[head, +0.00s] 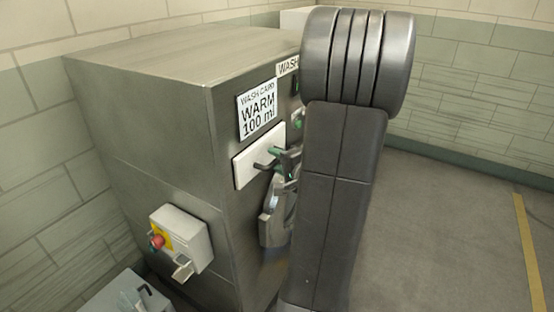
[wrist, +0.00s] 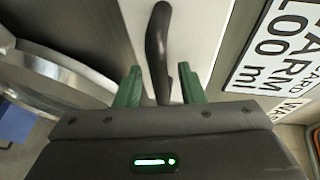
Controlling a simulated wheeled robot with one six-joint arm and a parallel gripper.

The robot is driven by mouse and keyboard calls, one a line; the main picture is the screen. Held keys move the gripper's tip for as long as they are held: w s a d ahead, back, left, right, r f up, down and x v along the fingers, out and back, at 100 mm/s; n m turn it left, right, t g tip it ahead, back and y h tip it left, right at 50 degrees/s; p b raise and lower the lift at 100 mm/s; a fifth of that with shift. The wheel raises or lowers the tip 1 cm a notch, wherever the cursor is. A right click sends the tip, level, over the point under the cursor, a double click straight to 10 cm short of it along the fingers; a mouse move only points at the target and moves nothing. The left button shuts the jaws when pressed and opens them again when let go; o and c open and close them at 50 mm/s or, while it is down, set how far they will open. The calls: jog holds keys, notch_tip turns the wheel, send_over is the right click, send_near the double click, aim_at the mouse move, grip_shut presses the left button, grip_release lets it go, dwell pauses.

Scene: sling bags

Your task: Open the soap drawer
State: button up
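The soap drawer has a white front (head: 246,170) on the grey washing machine, below the wash card. Its dark curved handle (head: 263,166) sticks out from the front. In the wrist view the white drawer front (wrist: 205,30) fills the upper middle, with the dark handle (wrist: 157,40) running down it. My gripper (wrist: 160,70) has two green fingers, one on each side of the handle's lower end, with a visible gap on both sides. It is open and holds nothing. In the head view my gripper (head: 285,162) is at the drawer front, partly hidden by my arm.
The wash card (head: 257,114) reads WARM 100 ml. The round metal door ring (head: 272,210) is below the drawer; it also shows in the wrist view (wrist: 60,75). A box with a red button (head: 180,238) is on the machine's left side. The floor (head: 440,220) at right is clear.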

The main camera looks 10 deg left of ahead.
jog(key=shift+c, duration=0.5)
grip_shut()
jog(key=shift+d, duration=0.1)
jog(key=s+d+b, duration=0.2)
jog(key=d, duration=0.4)
jog(key=s+d+b, duration=0.3)
jog(key=d, duration=0.4)
jog(key=shift+s+d, duration=0.2)
jog(key=shift+s, duration=0.05)
jog(key=shift+o, duration=0.5)
grip_release()
jog(key=shift+b, duration=0.3)
